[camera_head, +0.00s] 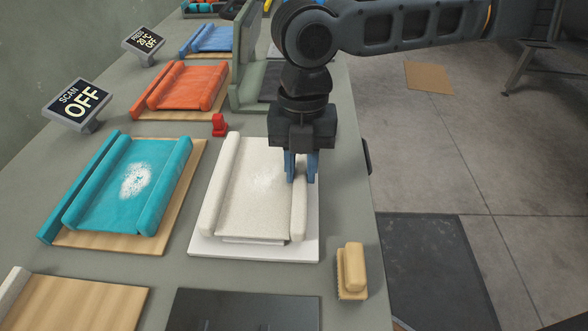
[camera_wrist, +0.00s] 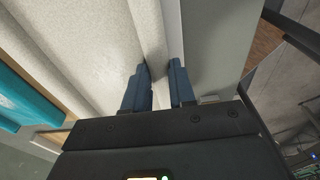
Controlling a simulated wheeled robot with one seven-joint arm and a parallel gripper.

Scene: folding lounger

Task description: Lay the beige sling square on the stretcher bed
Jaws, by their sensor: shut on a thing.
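In the wrist view my gripper (camera_wrist: 160,78) has one finger on each side of the roll (camera_wrist: 153,48). The fingertips are partly hidden by the roll. I cannot tell which thing is the stretcher bed.
A teal sling (camera_head: 128,185) on a wooden board lies left. An orange sling (camera_head: 184,88) and a green upright stand (camera_head: 246,75) are behind. A small red piece (camera_head: 219,125) stands near the sling's back. A brush (camera_head: 352,270) lies front right, near the bench edge.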

